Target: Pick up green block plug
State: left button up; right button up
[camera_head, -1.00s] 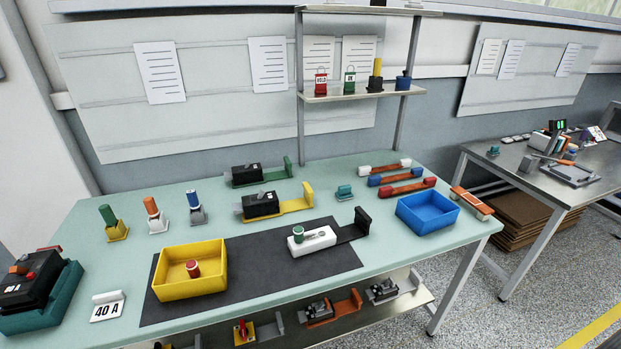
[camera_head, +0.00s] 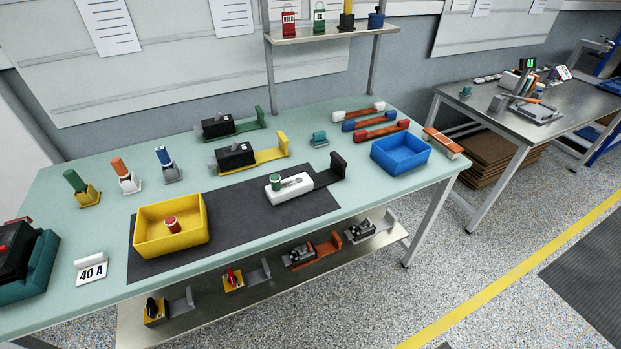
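Several green things are in view, and I cannot tell for certain which one is the green block plug. A small teal-green block (camera_head: 318,140) sits on the table right of the yellow-based breaker. A white block (camera_head: 301,187) with a green round piece (camera_head: 275,182) on its left end lies on the dark mat. A green-handled piece (camera_head: 74,181) stands tilted in a yellow base at the table's left. Neither of my grippers is in view.
A yellow bin (camera_head: 205,229) with a red piece inside and a blue bin (camera_head: 376,154) stand on the table (camera_head: 228,287). Breakers, coloured bars and a 40 A sign (camera_head: 91,271) surround them. A lower shelf (camera_head: 213,304) holds several switches.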

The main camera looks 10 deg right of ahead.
aim_at(274, 180)
jog(key=i+l+u, duration=0.2)
jog(key=i+l, duration=0.15)
jog(key=i+l+u, duration=0.25)
jog(key=l, duration=0.25)
jog(key=i+l+u, duration=0.2)
jog(key=i+l, duration=0.15)
jog(key=l, duration=0.15)
